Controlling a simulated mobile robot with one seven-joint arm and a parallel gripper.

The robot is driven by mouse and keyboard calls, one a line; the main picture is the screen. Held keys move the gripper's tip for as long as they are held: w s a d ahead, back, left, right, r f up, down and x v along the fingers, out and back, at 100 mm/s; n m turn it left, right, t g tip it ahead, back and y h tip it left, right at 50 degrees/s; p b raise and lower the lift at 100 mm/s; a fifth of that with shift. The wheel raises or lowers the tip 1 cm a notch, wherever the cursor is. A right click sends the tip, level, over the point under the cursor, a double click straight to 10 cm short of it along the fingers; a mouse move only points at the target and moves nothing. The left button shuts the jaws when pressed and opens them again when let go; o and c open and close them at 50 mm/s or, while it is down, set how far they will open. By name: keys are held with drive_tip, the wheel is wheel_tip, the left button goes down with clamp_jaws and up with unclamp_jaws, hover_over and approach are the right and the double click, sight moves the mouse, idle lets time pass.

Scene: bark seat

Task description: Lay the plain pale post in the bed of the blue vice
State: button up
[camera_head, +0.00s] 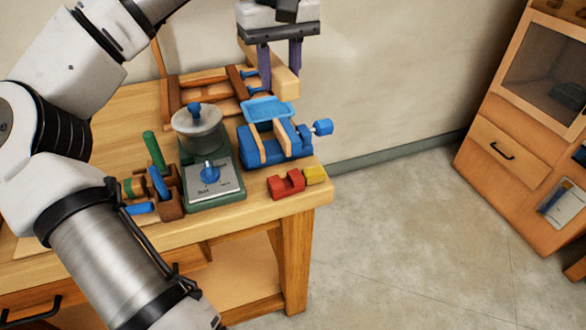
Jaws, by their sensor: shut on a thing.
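My gripper (279,68) hangs at the top of the view with its two dark purple fingers pointing down. It is shut on the plain pale post (285,82), a light wooden bar seen between and below the fingers. The blue vice (262,153) stands on the bench below, with pale wooden jaw faces and a blue handle knob on its right. The post is above and behind the vice, apart from its bed. A shallow light-blue tray (268,109) lies behind the vice, below the post.
A green-based device (222,190) with a grey round top stands left of the vice. A red notched block (284,185) and yellow block (315,175) sit in front, near the bench (270,210) edge. A brown wooden rack (205,80) stands behind. A cabinet (520,150) is far right.

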drive_tip(key=shift+s+d+f+m, duration=0.2)
drive_tip(key=shift+d+m, duration=0.1)
drive_tip(key=shift+d, duration=0.15)
wheel_tip(320, 180, down, 20)
drive_tip(key=shift+r+p, duration=0.2)
drive_tip(key=shift+p, duration=0.75)
drive_tip(key=shift+f, duration=0.1)
drive_tip(key=shift+f+b, duration=0.5)
drive_tip(key=shift+b, duration=0.1)
drive_tip(key=shift+f, duration=0.1)
drive_tip(key=o, duration=1.1)
drive_tip(key=shift+c, duration=0.2)
